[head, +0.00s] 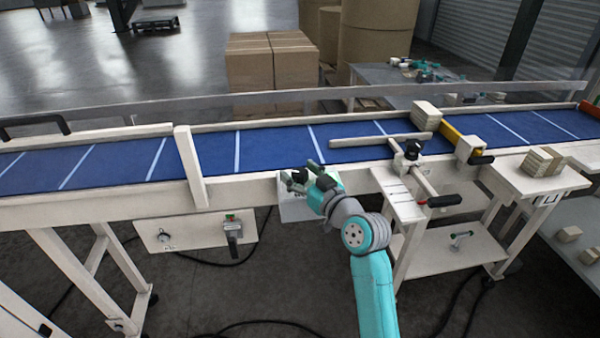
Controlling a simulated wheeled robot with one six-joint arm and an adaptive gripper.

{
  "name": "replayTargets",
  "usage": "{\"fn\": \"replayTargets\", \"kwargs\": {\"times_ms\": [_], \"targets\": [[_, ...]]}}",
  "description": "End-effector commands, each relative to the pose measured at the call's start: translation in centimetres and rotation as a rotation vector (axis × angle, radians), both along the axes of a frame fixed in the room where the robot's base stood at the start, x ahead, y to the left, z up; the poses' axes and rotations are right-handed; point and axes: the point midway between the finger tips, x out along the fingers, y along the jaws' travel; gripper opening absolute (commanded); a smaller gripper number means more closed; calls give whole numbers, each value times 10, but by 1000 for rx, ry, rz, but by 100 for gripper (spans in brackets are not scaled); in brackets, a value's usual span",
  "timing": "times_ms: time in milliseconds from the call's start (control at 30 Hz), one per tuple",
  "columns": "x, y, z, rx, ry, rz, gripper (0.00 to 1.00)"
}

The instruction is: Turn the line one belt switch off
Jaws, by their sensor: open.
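My gripper (300,175) is open at the front edge of the conveyor, above a small white box (298,209) on the conveyor's front side. A dark part shows between the fingers, but I cannot tell whether it is a switch knob or part of my gripper. The gripper and wrist hide much of the box's face. To the left, a pale panel (190,243) hangs under the conveyor. It carries a small round dial (164,238) and a dark handle (233,240) with a green and red piece above it. No label for line one is readable.
The blue belt (265,150) with white stripes runs across the view behind my gripper. Cables lie on the floor. Cardboard boxes (270,65) stand behind the belt.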

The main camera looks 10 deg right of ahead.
Motion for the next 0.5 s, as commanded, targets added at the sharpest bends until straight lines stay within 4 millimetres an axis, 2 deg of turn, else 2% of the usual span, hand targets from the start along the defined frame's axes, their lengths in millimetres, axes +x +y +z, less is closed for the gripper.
{"fn": "replayTargets", "kwargs": {"times_ms": [167,267,400,433,500], "targets": [[0,0,0,0,0,0,69],[0,0,0,0,0,0,49],[0,0,0,0,0,0,14],[0,0,0,0,0,0,8],[0,0,0,0,0,0,8]]}}
